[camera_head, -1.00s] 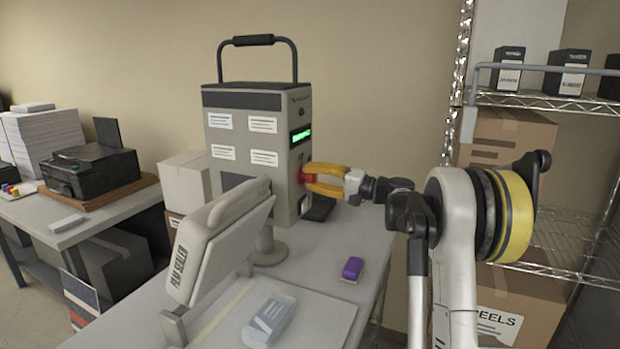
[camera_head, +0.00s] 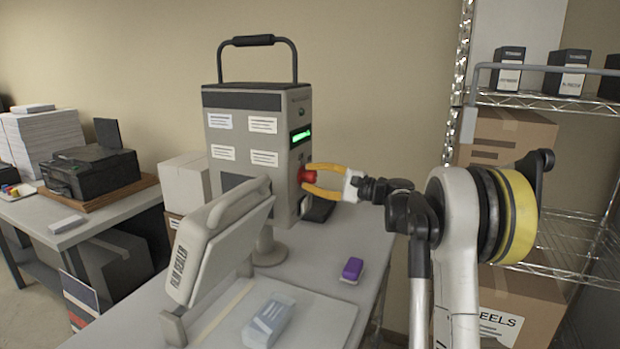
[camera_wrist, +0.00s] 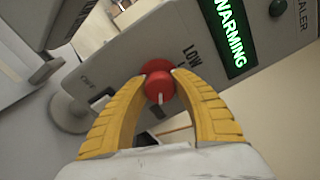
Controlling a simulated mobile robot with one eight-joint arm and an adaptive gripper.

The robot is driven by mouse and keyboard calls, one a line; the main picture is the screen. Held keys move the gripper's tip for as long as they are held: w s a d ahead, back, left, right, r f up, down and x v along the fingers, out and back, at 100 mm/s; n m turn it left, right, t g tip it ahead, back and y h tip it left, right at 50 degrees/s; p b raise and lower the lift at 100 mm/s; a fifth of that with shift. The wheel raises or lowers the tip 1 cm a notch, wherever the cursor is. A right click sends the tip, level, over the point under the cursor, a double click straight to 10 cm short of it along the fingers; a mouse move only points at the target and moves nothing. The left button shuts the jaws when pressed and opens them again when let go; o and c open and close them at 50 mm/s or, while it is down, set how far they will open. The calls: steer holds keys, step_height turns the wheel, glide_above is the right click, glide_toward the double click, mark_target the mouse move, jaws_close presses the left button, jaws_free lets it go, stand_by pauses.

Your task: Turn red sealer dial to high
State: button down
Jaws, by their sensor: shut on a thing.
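The red dial (camera_wrist: 158,84) is on the side panel of the grey sealer (camera_head: 262,150). It also shows in the head view (camera_head: 307,175). My gripper (camera_wrist: 158,78) has its yellow fingers on either side of the dial and is shut on it. The dial's white pointer mark faces the bottom of the wrist view. "OFF" and "LOW" labels show on the panel; another label by the dial is hidden by a finger. A green display (camera_wrist: 224,36) reads "WARMING".
The film sealer (camera_head: 222,240) stands on the table in front of the grey unit. A purple object (camera_head: 352,269) and a clear pouch (camera_head: 270,320) lie on the table. A wire shelf (camera_head: 550,103) with boxes stands at the right.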

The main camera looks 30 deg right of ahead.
stand_by(0.4)
steer(key=c, duration=1)
jaws_free()
steer(key=v, duration=1.2)
steer(key=shift+f, duration=0.1)
